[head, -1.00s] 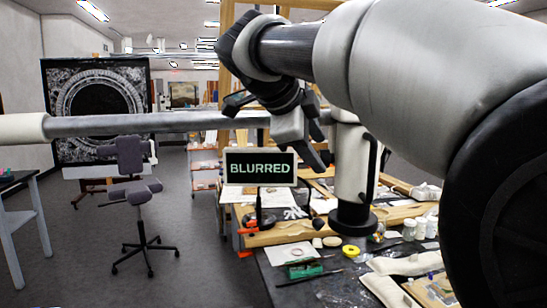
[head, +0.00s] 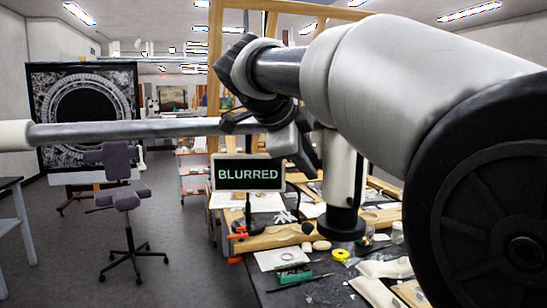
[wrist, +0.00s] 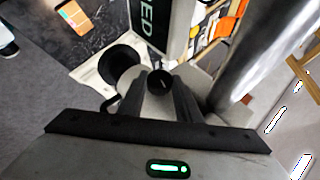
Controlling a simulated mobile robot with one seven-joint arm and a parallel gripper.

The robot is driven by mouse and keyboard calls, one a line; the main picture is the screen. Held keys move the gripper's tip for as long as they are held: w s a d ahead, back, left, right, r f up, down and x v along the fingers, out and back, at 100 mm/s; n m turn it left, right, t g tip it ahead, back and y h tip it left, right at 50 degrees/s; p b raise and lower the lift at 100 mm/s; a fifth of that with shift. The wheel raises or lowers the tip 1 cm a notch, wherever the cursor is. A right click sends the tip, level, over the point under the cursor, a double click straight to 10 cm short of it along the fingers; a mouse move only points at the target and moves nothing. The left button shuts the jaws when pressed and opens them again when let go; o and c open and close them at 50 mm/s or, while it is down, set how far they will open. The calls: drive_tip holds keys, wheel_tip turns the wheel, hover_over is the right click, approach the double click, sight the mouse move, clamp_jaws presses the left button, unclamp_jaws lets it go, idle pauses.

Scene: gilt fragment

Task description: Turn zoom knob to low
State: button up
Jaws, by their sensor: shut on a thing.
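The zoom knob (wrist: 160,82), as far as I can tell, is the small black round end between my fingertips in the wrist view. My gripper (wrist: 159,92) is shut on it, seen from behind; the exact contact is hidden. In the head view, silver and black parts (head: 281,141) crowd together where my arm meets the microscope, so I cannot separate gripper and knob there. A small display (head: 247,173) below reads "BLURRED". Part of it shows sideways in the wrist view (wrist: 157,20).
A horizontal boom (head: 130,130) crosses the left half. A silver column (head: 344,180) stands on the cluttered workbench (head: 280,297). An office chair (head: 126,198) and a framed circular artwork (head: 82,110) stand left. Open floor lies left of the bench.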

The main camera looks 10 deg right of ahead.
drive_tip(key=shift+r+g+p, duration=0.4)
drive_tip(key=shift+r+p, duration=0.1)
drive_tip(key=shift+p, duration=0.35)
drive_tip(key=g+p, duration=0.1)
drive_tip(key=p, duration=0.1)
drive_tip(key=g+p, duration=0.1)
drive_tip(key=p, duration=0.2)
drive_tip(key=n+g+p, duration=0.1)
drive_tip(key=p, duration=0.1)
drive_tip(key=shift+w+f+y+p, duration=0.3)
drive_tip(key=o, duration=1.1)
drive_tip(key=shift+c, duration=0.2)
